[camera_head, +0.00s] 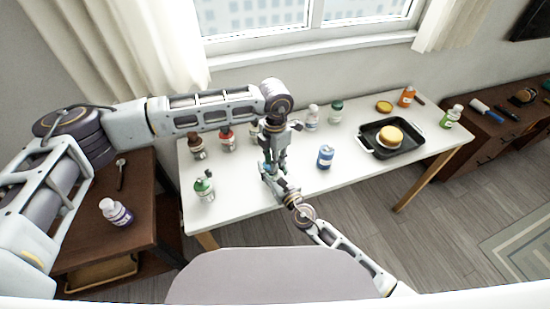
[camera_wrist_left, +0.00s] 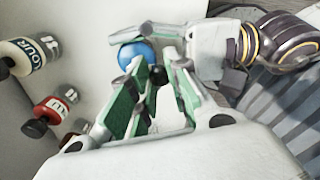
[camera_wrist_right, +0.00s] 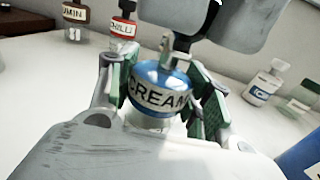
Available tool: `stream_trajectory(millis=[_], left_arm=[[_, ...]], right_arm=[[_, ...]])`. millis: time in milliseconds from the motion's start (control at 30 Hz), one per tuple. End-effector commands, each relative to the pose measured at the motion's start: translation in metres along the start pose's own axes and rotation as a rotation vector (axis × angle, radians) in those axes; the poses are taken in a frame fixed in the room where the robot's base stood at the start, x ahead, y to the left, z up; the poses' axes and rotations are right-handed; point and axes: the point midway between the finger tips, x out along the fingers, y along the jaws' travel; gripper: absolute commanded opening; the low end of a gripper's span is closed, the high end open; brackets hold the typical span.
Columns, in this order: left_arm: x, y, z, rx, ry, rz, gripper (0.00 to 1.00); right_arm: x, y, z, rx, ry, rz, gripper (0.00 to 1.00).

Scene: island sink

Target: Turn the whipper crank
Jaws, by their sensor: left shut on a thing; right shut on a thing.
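The whipper is a jar with a shiny blue top and a "CREAM" label (camera_wrist_right: 158,90), between the green-padded fingers of my right gripper (camera_wrist_right: 160,100). Its blue top (camera_wrist_left: 137,55) shows in the left wrist view, with a small dark crank knob (camera_wrist_left: 157,74) beside it. My left gripper (camera_wrist_left: 150,95) comes down from above, its fingers shut around the knob. In the head view, my left gripper (camera_head: 274,155) and right gripper (camera_head: 275,180) meet over the white table and mostly hide the whipper. The crank's exact angle is hidden.
The white table (camera_head: 350,180) carries a blue can (camera_head: 325,157) to the right of the grippers and a green-capped bottle (camera_head: 204,187) to the left. Several seasoning bottles stand behind. A black tray (camera_head: 408,149) with a bun is at the right. A purple-labelled bottle (camera_head: 116,212) stands on the brown side table.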

Motion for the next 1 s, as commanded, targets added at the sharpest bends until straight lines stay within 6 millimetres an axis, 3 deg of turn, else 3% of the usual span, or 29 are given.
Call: stream_trajectory(millis=[1000], left_arm=[[-0.001, 0.008, -0.014, 0.463, -0.001, 0.001, 0.0]], right_arm=[[0.0, 0.0, 0.0, 0.0, 0.001, -0.001, 0.23]])
